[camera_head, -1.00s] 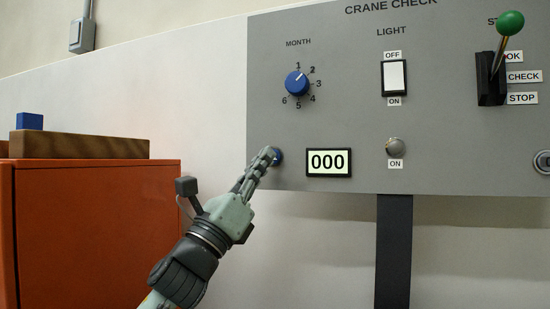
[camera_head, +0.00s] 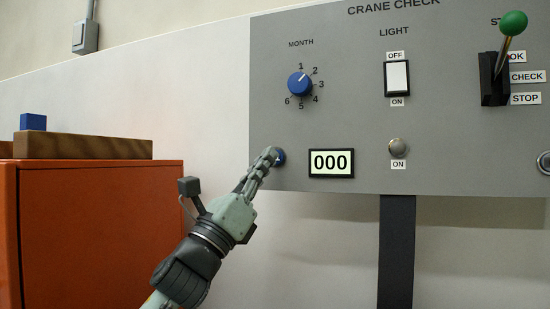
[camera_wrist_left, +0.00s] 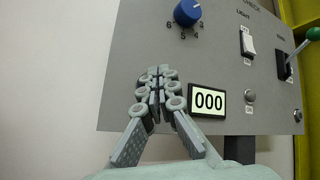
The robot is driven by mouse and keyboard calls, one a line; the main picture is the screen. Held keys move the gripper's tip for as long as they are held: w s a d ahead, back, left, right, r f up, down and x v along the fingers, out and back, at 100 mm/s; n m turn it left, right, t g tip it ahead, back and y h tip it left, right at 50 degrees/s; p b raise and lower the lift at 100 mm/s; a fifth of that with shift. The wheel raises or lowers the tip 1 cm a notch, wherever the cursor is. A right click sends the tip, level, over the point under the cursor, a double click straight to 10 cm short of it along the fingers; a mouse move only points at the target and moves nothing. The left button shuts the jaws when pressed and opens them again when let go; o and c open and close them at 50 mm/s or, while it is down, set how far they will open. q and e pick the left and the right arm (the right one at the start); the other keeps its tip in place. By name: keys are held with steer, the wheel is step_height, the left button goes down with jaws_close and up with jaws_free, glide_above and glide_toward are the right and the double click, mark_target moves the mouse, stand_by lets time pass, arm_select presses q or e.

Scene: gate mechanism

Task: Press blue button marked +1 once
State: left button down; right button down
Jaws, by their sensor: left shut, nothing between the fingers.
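The blue button (camera_head: 280,156) sits at the lower left of the grey panel, left of the counter display (camera_head: 331,163). The display reads 000, and it also shows in the left wrist view (camera_wrist_left: 208,101). My left gripper (camera_head: 271,155) is shut and empty, with its fingertips over the button. The fingers hide most of the button and its +1 mark; I cannot tell whether they touch it. In the left wrist view the shut fingers (camera_wrist_left: 159,72) point at the panel and hide the button. My right gripper is not in view.
The grey panel (camera_head: 350,110) also carries a blue month knob (camera_head: 299,84), a light switch (camera_head: 397,77), a round lamp (camera_head: 398,148) and a green-topped lever (camera_head: 512,24). An orange cabinet (camera_head: 100,230) stands at left, with a wooden block (camera_head: 90,147) and a blue cube (camera_head: 33,122) on it.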

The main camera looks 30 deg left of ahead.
arm_select(q)
steer(key=shift+y, duration=0.3)
steer(key=shift+w, duration=0.4)
steer(key=shift+w+a, duration=0.2)
steer(key=shift+w, duration=0.2)
stand_by(0.5)
steer(key=shift+s, duration=0.1)
stand_by(0.3)
steer(key=shift+s+d, duration=0.25)
steer(key=shift+s, duration=0.45)
steer(key=shift+s+d, duration=0.2)
steer(key=shift+s, duration=0.6)
steer(key=shift+s+d, duration=0.15)
steer(key=shift+s, duration=0.7)
steer(key=shift+s+d, duration=0.2)
steer(key=shift+s, duration=0.6)
